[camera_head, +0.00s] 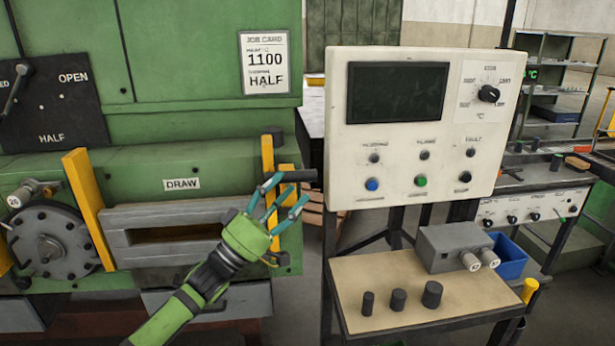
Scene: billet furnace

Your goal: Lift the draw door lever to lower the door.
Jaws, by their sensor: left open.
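The green furnace front carries a DRAW label (182,184) above a grey slotted door section (150,218) with a dark opening. At its right end, a short dark horizontal handle (299,176) sticks out by the yellow uprights; it looks like the draw door lever. My left gripper (280,193) is open and empty, with its teal fingers spread just below and in front of this handle. I cannot tell whether a finger touches it. The fingers hide part of the yellow upright (267,155). My right gripper is not in view.
Another lever (15,88) sits on a black plate marked OPEN and HALF at upper left. A job card (264,62) reads 1100 and HALF. A cream control panel (412,125) stands close on the right, above a small table (380,275) with dark cylinders and a grey box.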

